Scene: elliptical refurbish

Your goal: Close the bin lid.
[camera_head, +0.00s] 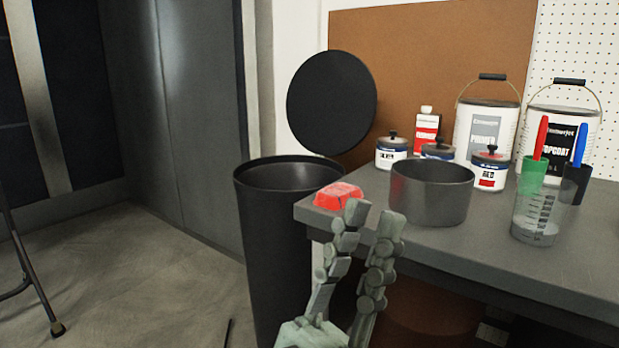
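The black bin (272,245) stands on the floor at the left end of the workbench, with its round mouth open. Its round black lid (331,103) is raised, standing up behind and above the rim. The joint between lid and bin is hard to make out. My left gripper (373,219) is at the lower middle, to the right of the bin and in front of the bench edge. Its two fingers point up and are apart, with nothing between them. It does not appear to touch the bin or lid. My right gripper is not in view.
The grey workbench (470,237) carries a red object (338,196) at its left corner, a dark bowl (431,192), a clear measuring cup (537,217) and several paint cans. A chair leg (30,270) shows at far left. The floor left of the bin is mostly clear.

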